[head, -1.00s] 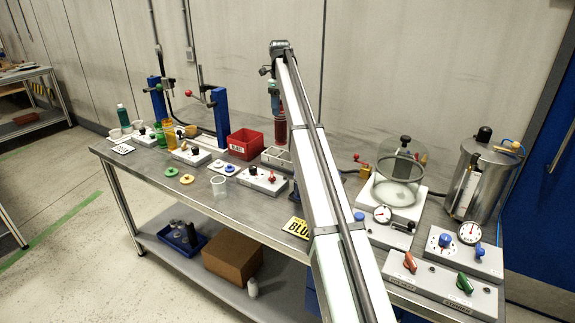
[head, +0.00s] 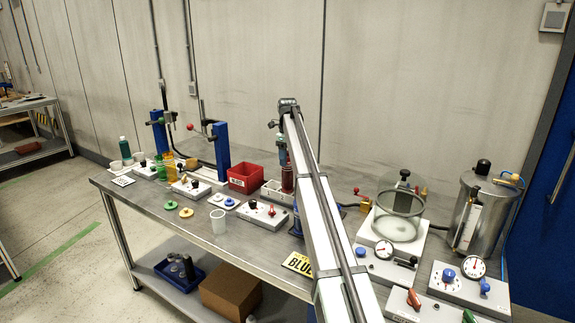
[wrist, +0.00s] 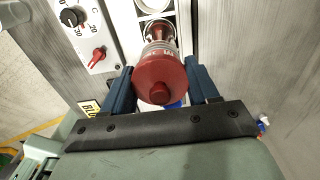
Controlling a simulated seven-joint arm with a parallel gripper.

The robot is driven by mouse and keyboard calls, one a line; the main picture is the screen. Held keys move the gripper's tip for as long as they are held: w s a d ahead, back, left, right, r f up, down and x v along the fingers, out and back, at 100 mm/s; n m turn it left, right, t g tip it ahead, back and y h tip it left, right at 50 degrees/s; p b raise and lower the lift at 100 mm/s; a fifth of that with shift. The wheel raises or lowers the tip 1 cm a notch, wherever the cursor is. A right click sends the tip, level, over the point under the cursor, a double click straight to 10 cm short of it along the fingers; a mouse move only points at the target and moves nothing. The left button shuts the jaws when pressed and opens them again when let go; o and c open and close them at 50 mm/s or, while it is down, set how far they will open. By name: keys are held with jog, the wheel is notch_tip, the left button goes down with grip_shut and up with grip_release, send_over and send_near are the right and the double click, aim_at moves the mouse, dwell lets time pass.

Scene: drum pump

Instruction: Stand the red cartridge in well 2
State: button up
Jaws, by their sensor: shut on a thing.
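The red cartridge (head: 287,179) is upright in my gripper (head: 283,152), at the right end of the white-grey well block (head: 268,192). In the wrist view the two blue fingers (wrist: 160,82) are shut on the sides of the red cartridge (wrist: 158,72), with its round red cap facing the camera. Its narrower far end points at a round opening in the block (wrist: 132,38). I cannot tell whether that end is inside the opening or just above it. Another round white opening shows beyond it. Well numbers are not legible.
A red bin (head: 244,178) stands left of the block. A clear cup (head: 218,222) stands near the front edge. A glass chamber (head: 399,212) and steel tank (head: 484,210) are to the right.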

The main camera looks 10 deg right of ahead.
jog(key=shift+f, duration=1.6)
jog(key=o, duration=1.6)
jog(key=shift+c, duration=0.2)
jog(key=shift+r, duration=0.15)
notch_tip(320, 180, up, 12)
jog(key=shift+r, duration=0.1)
